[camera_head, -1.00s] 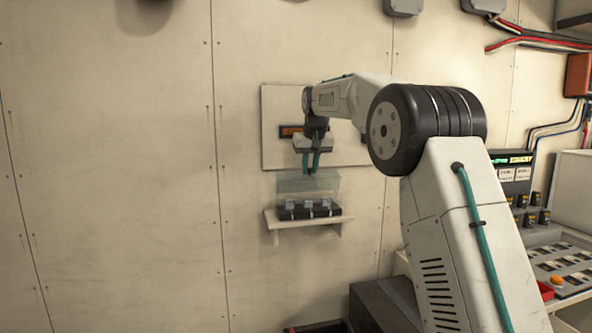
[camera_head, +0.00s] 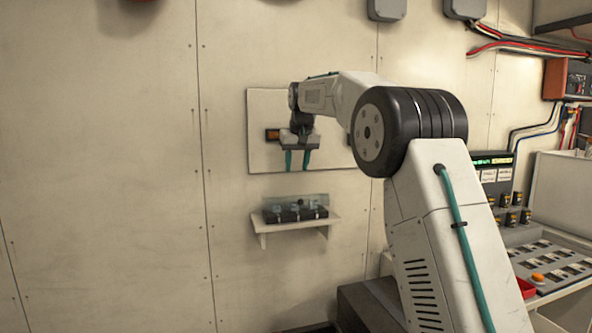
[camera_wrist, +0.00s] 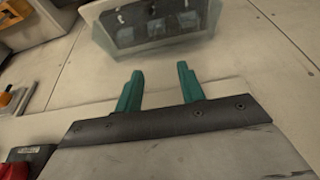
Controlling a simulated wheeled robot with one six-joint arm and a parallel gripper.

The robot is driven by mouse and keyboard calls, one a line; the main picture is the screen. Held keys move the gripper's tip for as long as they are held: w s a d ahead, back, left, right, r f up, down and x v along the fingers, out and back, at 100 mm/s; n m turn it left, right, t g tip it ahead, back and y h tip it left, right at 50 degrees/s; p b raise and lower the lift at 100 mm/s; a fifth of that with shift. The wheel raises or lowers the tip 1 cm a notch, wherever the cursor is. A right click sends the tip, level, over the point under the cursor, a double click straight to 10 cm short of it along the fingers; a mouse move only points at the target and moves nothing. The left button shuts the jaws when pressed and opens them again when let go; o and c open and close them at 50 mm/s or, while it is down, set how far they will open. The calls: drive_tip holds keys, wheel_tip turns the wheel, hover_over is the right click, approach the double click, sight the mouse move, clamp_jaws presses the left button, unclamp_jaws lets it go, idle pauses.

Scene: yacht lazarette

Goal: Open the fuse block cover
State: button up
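The fuse block (camera_head: 296,216) is a dark block with several fuses on a small white wall shelf. Its clear cover (camera_head: 312,201) is low over the block, with a small dark knob on its face. I cannot tell whether it is fully down or slightly tilted up. In the wrist view the cover (camera_wrist: 160,47) lies beyond the fingertips, with fuses showing through it. My gripper (camera_head: 297,169) is above the cover and apart from it, in front of the wall panel. Its teal fingers are spread and empty, as the wrist view (camera_wrist: 160,72) also shows.
The white shelf (camera_head: 290,226) juts from the wall below. A pale panel (camera_head: 262,105) is behind my gripper. The wall left of the shelf is clear.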

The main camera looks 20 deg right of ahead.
drive_tip(key=v, duration=0.5)
drive_tip(key=shift+s+r, duration=0.1)
drive_tip(key=shift+r, duration=0.2)
drive_tip(key=s+a+f+g, duration=0.1)
drive_tip(key=s+a+f, duration=0.3)
drive_tip(key=s, duration=1.2)
drive_tip(key=s+a+f+n+g, duration=0.1)
drive_tip(key=s+a+f, duration=0.3)
drive_tip(key=s+f, duration=0.7)
drive_tip(key=s+a+f+g, duration=0.1)
drive_tip(key=s+a+f, duration=0.2)
drive_tip(key=s, duration=2)
wheel_tip(320, 180, down, 5)
drive_tip(key=shift+s+a+r+n+y, duration=0.1)
drive_tip(key=shift+s+a+n+y, duration=0.2)
drive_tip(key=shift+a, duration=0.1)
drive_tip(key=shift+s+a+r, duration=0.15)
drive_tip(key=shift+s+r, duration=0.05)
drive_tip(key=shift+c, duration=0.3)
drive_tip(key=shift+r, duration=0.25)
clamp_jaws()
drive_tip(key=shift+a, duration=0.15)
